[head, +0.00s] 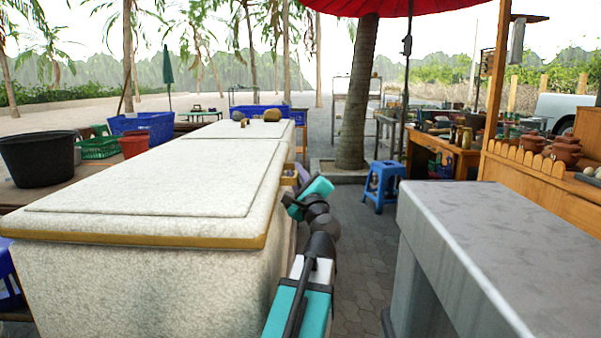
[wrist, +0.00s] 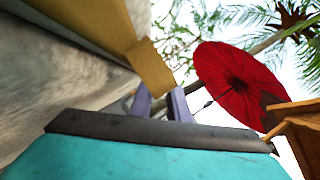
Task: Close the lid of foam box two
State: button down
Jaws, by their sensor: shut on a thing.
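A large white foam box (head: 130,290) fills the left foreground of the head view. Its white lid (head: 170,180) lies flat across its top, with a yellow-brown strip along the front edge. A second white foam box (head: 235,130) stands behind it; I cannot tell which is box two. My gripper (head: 299,173) is beside the right side of the near box, partly hidden by my arm. In the wrist view, the purple fingers of my gripper (wrist: 161,101) are shut on the end of a yellow-brown tab (wrist: 155,70) that sticks out from the box edge.
A grey counter (head: 480,230) stands at the right, with a paved aisle (head: 355,260) between it and the boxes. A blue stool (head: 384,185) and a tree trunk (head: 358,100) stand further back. A black tub (head: 40,158) is at the left. A red umbrella (wrist: 240,85) hangs overhead.

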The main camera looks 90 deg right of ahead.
jog(key=shift+a+f, duration=0.1)
jog(key=shift+f, duration=0.6)
jog(key=c, duration=1.7)
grip_release()
jog(key=shift+r, duration=0.15)
jog(key=shift+a, duration=0.1)
jog(key=shift+b+v, duration=6.75)
jog(key=shift+b, duration=1.45)
jog(key=shift+s, duration=0.1)
